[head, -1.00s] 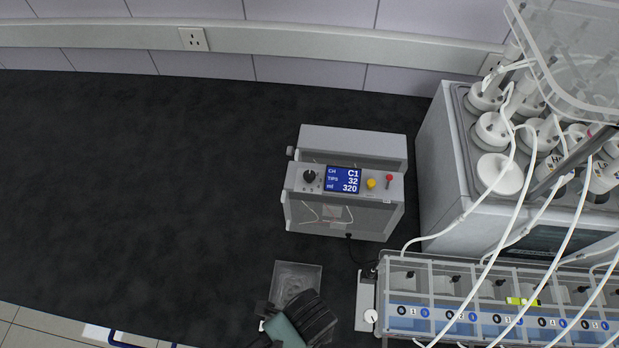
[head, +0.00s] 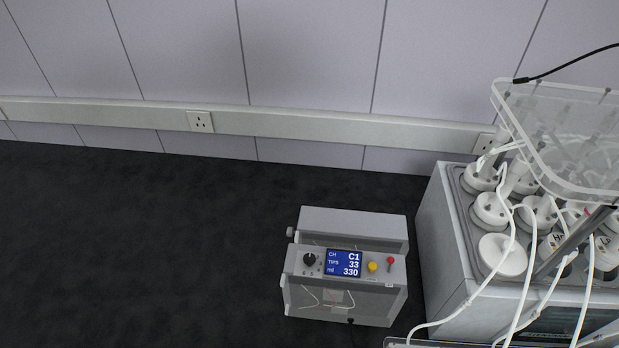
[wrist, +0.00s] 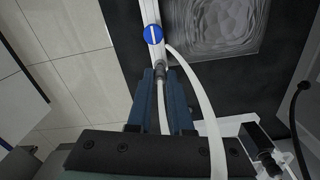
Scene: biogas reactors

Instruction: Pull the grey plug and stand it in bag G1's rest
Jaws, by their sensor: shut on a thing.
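In the wrist view my gripper (wrist: 161,84) has its blue fingers shut on a small grey plug (wrist: 160,71) on the end of a thin white tube. The plug's far end meets or lies very near a white fitting with a round blue valve knob (wrist: 153,34). I cannot tell whether plug and fitting are joined. Beside the fitting lies a clear, wrinkled square bag or tray (wrist: 212,22); no label is readable on it. I cannot make out a rest for the plug. The head view shows neither my gripper nor the plug.
In the head view a grey meter box (head: 345,275) with a lit display stands on the dark bench (head: 140,250). A bottle unit (head: 450,260) with white tubes is to its right. The left bench is clear. A black cable (wrist: 297,110) hangs at right in the wrist view.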

